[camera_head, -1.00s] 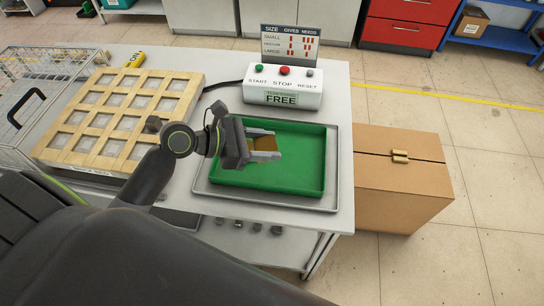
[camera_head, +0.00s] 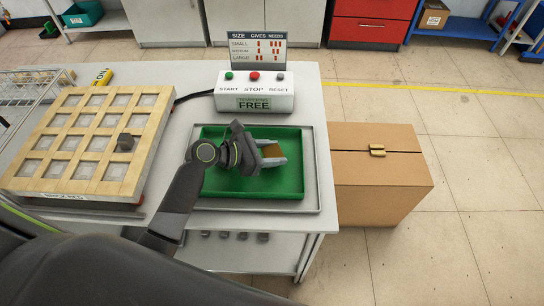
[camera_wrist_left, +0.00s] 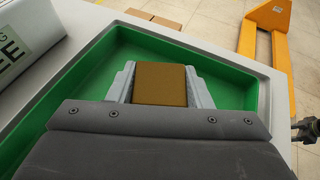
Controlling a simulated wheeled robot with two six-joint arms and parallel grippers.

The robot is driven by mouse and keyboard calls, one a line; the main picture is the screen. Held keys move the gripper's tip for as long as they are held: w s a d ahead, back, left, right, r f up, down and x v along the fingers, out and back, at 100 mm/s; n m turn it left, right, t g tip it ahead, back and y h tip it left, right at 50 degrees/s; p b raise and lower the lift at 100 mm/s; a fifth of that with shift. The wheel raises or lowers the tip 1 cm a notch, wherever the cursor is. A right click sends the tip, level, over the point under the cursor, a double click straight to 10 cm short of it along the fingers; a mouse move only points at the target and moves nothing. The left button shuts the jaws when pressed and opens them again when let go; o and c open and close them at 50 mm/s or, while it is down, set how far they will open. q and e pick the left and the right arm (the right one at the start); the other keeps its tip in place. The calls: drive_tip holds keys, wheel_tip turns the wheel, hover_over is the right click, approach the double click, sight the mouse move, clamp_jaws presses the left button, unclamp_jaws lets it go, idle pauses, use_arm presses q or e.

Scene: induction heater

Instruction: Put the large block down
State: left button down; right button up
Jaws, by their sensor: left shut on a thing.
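My left gripper (camera_head: 272,154) is over the green tray and shut on a brown-gold block, the large block (camera_head: 268,145). In the left wrist view the block (camera_wrist_left: 160,84) sits between the two grey fingers of the gripper (camera_wrist_left: 160,88). The green tray (camera_head: 225,183) lies on a grey metal sheet on the table. I cannot tell whether the block touches the tray floor.
The control box (camera_head: 254,92) with START, STOP and RESET buttons stands behind the tray. A wooden grid bed (camera_head: 85,140) with a small dark block (camera_head: 126,142) lies left. A cardboard box (camera_head: 380,175) stands right of the table.

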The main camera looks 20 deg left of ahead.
use_arm(q)
drive_tip(key=shift+f, duration=0.85)
drive_tip(key=c, duration=0.7)
unclamp_jaws()
drive_tip(key=shift+f, duration=0.15)
drive_tip(key=v, duration=1.2)
drive_tip(key=shift+s, duration=0.1)
